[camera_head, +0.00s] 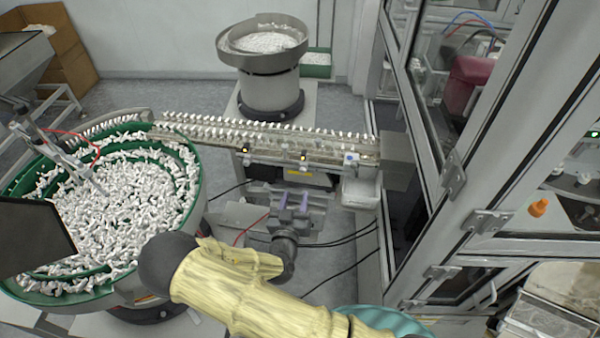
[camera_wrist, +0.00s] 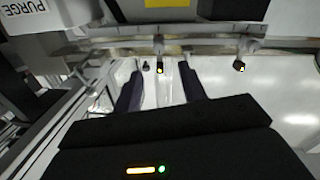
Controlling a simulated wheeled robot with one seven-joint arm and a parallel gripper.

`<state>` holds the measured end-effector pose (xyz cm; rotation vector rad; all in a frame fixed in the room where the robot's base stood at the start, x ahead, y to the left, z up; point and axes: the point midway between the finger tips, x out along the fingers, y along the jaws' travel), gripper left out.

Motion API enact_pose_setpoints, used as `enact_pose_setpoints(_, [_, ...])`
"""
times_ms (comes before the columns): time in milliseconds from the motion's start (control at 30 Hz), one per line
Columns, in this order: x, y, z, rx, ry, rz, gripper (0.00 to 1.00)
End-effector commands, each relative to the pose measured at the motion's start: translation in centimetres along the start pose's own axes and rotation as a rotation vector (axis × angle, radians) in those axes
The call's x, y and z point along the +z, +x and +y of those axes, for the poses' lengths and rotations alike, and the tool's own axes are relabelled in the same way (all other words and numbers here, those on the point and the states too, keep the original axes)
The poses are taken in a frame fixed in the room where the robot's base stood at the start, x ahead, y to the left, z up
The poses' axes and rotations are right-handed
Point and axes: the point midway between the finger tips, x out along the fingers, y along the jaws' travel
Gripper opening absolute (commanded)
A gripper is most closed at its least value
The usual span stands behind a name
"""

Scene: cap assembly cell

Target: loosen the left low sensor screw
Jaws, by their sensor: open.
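The wrist view also shows two sensors, one at the middle (camera_wrist: 159,66) and one at the right (camera_wrist: 239,66). I cannot tell which of these is the left one, and no screw can be made out. My gripper (camera_head: 293,200) is open and empty, below and in front of the rail. Its two dark purple fingers (camera_wrist: 159,78) point towards the rail, either side of the middle sensor in the picture, apparently short of it.
The feed rail (camera_head: 270,133) carries a row of white caps. A green bowl feeder (camera_head: 190,215) full of white parts stands at left, another bowl (camera_head: 265,75) behind. A white bin (camera_head: 361,190) hangs at the rail's right end, near the framed glass enclosure (camera_head: 440,140).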

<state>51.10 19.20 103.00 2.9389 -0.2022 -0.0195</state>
Motion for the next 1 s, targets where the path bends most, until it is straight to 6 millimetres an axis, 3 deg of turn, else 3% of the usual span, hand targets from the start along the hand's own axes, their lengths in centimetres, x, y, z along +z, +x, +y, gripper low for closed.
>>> enact_pose_setpoints(433, [-0.2,7.7,0.2,0.002,-0.001,0.000,0.42])
enact_pose_setpoints(600, [-0.1,8.9,-0.1,-0.002,-0.001,-0.001,0.42])
enact_pose_setpoints(867, [0.0,9.0,-0.2,-0.003,-0.001,0.000,0.42])
enact_pose_setpoints(1000, [0.0,9.0,-0.1,-0.003,-0.001,0.000,0.18])
